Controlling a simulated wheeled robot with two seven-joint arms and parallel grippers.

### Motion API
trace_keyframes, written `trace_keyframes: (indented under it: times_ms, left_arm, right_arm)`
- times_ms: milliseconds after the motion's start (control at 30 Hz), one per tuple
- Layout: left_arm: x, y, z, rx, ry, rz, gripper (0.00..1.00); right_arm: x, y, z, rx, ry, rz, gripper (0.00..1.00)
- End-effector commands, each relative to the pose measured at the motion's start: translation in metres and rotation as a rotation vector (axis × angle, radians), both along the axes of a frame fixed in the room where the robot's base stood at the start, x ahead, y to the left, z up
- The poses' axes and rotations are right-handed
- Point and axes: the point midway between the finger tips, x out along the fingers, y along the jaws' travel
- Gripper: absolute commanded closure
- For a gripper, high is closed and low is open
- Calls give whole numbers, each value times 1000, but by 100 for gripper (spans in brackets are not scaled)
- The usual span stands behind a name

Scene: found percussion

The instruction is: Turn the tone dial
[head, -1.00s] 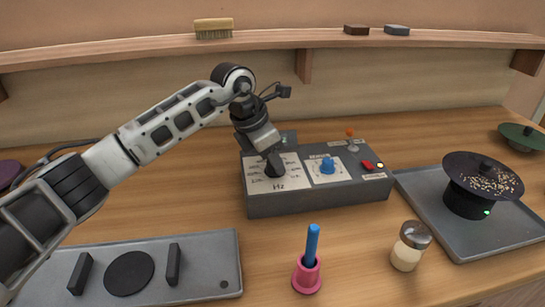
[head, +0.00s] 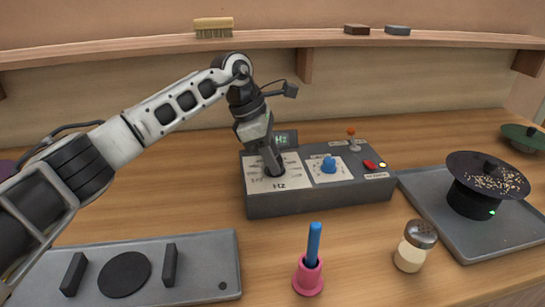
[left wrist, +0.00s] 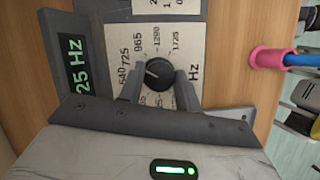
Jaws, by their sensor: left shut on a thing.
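The tone dial is a black round knob (left wrist: 159,73) on a white scale plate marked Hz with numbers around it. It sits on the left part of a grey control box (head: 320,198). My left gripper (head: 275,172) comes down on it from above; its fingers (left wrist: 160,88) stand on both sides of the knob and are shut on it. In the head view the gripper mostly hides the knob. A small display (left wrist: 73,64) on the box shows green text ending in "25 Hz"; its start is covered. My right gripper does not show.
The box also carries a blue knob (head: 328,164), a red switch (head: 369,164) and a lever with an orange tip (head: 351,132). A pink cup with a blue stick (head: 309,274) and a shaker (head: 413,247) stand in front. A tray (head: 480,245) holds a black speckled dish (head: 484,184).

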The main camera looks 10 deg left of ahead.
Motion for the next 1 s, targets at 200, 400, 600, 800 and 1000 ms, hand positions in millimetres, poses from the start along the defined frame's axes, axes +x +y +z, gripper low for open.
trace_keyframes:
  times_ms: [200, 400, 600, 800, 1000]
  left_arm:
    - [1, 0, 2, -1, -3, -16, 89]
    - [1, 0, 2, -1, -2, -15, 89]
    - [1, 0, 2, -1, -3, -15, 45]
    - [0, 0, 1, -1, -2, -14, 45]
    - [0, 6, 14, 0, -5, -13, 45]
  right_arm:
    - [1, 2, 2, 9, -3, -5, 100]
    - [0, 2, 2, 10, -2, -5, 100]
    - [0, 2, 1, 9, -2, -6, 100]
    - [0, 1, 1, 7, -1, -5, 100]
    - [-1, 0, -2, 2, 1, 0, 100]
